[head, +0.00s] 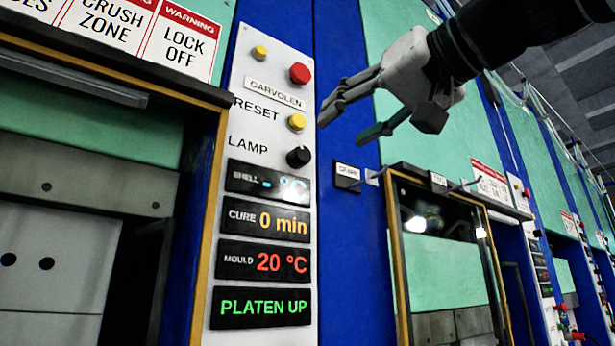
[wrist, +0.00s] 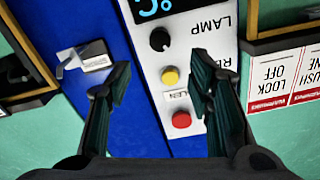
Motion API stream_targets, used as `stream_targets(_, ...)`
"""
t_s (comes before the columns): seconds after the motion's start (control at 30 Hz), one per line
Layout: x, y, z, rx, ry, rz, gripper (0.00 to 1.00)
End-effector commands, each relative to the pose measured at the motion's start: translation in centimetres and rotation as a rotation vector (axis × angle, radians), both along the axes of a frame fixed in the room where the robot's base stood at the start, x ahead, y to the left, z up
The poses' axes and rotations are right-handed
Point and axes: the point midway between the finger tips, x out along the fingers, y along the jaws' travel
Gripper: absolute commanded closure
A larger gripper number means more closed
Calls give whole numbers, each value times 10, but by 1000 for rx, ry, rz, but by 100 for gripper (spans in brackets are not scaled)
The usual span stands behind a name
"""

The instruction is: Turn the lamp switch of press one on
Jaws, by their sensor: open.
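The lamp switch (head: 298,157) is a black round knob beside the word LAMP on the white panel (head: 245,190) of the near press. In the wrist view the lamp switch (wrist: 159,39) shows upside down, beyond and between my fingertips. My gripper (head: 352,118) is open and empty, up and to the right of the knob in the head view, apart from the panel. In the wrist view my gripper (wrist: 163,82) has its two fingers spread to either side of the yellow and red buttons. Which way the knob points is too small to tell.
A yellow reset button (head: 297,122) sits just above the knob, with a red button (head: 300,73) higher up. Displays, including the platen display (head: 262,307), lie below. More presses stand further right.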

Motion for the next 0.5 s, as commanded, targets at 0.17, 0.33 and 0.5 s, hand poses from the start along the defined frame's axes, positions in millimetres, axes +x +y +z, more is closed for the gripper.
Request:
stream_targets(0.17,30,21,0,-3,4,0,53)
stream_targets(0.33,56,38,0,-1,4,0,53)
stream_targets(0.5,76,52,0,-2,3,0,53)
